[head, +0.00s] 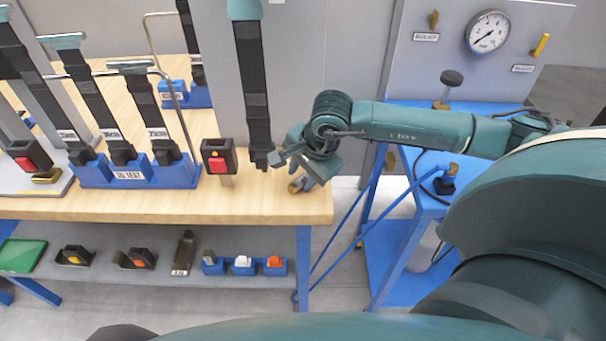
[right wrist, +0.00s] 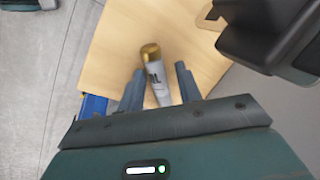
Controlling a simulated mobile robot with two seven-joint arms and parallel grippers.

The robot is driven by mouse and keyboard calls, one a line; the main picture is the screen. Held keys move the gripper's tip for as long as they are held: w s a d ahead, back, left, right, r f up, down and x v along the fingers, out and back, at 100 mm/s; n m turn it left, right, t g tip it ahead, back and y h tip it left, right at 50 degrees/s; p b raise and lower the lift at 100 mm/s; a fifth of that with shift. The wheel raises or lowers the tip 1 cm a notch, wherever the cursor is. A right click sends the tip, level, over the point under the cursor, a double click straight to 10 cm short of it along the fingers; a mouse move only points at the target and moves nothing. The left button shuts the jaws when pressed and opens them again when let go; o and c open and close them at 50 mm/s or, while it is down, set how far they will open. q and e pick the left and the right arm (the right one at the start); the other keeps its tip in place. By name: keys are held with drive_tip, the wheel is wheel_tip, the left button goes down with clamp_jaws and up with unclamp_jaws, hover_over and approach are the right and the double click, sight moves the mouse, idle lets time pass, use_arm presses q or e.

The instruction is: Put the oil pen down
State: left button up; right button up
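The oil pen (right wrist: 155,78) is a light grey marker with a gold end and dark lettering, seen in the right wrist view over the wooden table top. In the head view, a gold-brown bit (head: 295,187) shows below my gripper near the table's right end. My right gripper (right wrist: 160,70) has its two fingers on either side of the pen. A narrow gap shows on the pen's right side; its left side is close to the other finger. The fingers look open. In the head view my right gripper (head: 307,173) is low over the table. My left gripper is not in view.
The wooden table (head: 270,206) ends just right of my gripper. A black box with a red button (head: 217,160) and a tall black strap (head: 252,80) stand to the left. A blue rack (head: 135,172) is farther left. A blue stand (head: 440,180) is at the right.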

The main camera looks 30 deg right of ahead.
drive_tip(key=shift+s+f, duration=0.4)
drive_tip(key=shift+f, duration=0.05)
use_arm(q)
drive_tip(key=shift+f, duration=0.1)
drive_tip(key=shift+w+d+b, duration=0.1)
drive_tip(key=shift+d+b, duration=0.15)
drive_tip(key=shift+b, duration=0.35)
use_arm(e)
drive_tip(key=v, duration=0.9)
drive_tip(key=w+v, duration=0.1)
drive_tip(key=v, duration=0.3)
drive_tip(key=shift+s+r, duration=0.2)
drive_tip(key=shift+r, duration=0.35)
